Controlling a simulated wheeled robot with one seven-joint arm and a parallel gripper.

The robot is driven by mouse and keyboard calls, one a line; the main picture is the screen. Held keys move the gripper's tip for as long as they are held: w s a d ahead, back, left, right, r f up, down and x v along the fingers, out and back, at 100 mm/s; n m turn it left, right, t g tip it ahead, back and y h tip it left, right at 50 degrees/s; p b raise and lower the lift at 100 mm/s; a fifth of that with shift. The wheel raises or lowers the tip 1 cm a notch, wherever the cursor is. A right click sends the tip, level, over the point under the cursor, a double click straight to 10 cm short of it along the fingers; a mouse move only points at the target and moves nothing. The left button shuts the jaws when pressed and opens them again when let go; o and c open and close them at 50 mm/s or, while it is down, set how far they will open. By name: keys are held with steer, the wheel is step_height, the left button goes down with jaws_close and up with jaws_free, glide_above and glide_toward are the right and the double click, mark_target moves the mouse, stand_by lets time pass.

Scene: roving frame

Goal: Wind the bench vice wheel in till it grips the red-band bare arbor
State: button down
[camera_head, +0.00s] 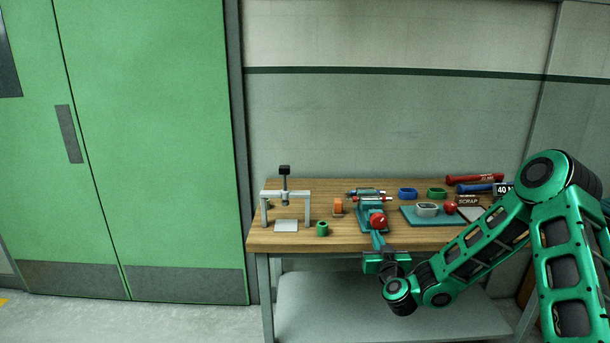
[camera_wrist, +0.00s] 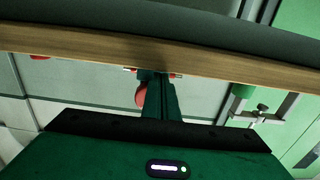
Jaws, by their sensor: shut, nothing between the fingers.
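The teal bench vice (camera_head: 366,212) stands on the wooden bench, right of its middle front, with its red wheel (camera_head: 378,220) facing the front edge. A short bar with red at its ends (camera_head: 382,192) lies across the top of the vice; whether the jaws touch it is too small to tell. My gripper (camera_head: 376,238) is shut and empty, its fingers pointing at the bench just below the wheel. In the wrist view the shut fingers (camera_wrist: 158,82) reach toward the bench edge, and part of the red wheel (camera_wrist: 141,97) shows beside them. Contact with the wheel cannot be told.
Right are a teal mat (camera_head: 412,218) with a grey oval part and red ball, blue (camera_head: 408,193) and green rings (camera_head: 436,192), tubes and a SCRAP sign (camera_head: 468,201).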

steer(key=shift+a+r, duration=0.1)
steer(key=shift+a, duration=0.15)
stand_by(0.5)
steer(key=s, duration=0.6)
steer(key=shift+a+f, duration=0.15)
steer(key=shift+f, duration=0.2)
stand_by(0.5)
